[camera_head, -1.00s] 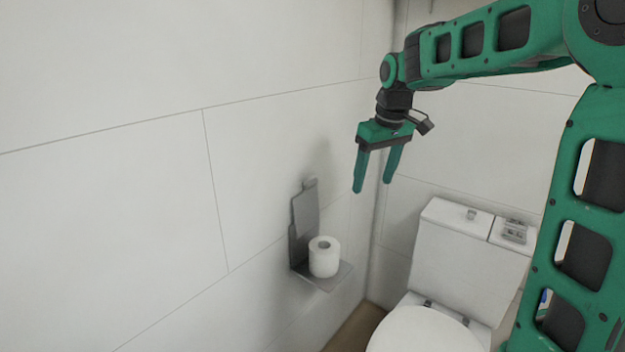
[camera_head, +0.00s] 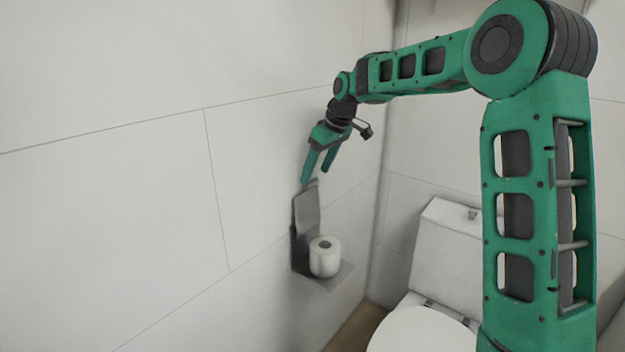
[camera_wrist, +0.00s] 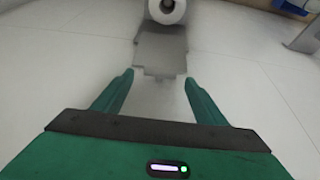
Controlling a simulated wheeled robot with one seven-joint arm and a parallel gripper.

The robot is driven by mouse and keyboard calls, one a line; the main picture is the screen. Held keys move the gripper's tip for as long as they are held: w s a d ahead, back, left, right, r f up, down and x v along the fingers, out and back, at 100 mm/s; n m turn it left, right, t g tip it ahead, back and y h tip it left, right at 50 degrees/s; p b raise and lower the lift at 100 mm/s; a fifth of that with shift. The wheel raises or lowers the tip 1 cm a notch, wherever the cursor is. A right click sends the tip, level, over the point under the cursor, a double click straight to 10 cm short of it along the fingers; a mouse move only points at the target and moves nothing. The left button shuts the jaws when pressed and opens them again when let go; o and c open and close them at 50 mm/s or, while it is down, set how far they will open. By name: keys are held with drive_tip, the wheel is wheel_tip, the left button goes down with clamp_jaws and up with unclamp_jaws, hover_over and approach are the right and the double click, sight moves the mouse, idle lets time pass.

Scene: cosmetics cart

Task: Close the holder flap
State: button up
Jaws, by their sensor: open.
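The grey metal holder is fixed to the left wall, and its flap (camera_head: 306,210) stands raised, close to upright against the wall. A white toilet roll (camera_head: 324,257) stands on the holder's shelf (camera_head: 338,276). My gripper (camera_head: 316,180) is open and empty, its fingertips pointing down at the top of the flap. I cannot tell if they touch it. In the wrist view the flap (camera_wrist: 161,50) lies ahead, between and beyond the open fingers (camera_wrist: 158,84), with the roll (camera_wrist: 166,10) at the top edge.
A white toilet (camera_head: 425,325) with its cistern (camera_head: 447,245) stands to the right of the holder. The tiled wall (camera_head: 130,190) left of the holder is bare. The corner of the room is close behind the holder.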

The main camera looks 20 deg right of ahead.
sight(312, 181)
drive_tip(key=shift+x, duration=1.6)
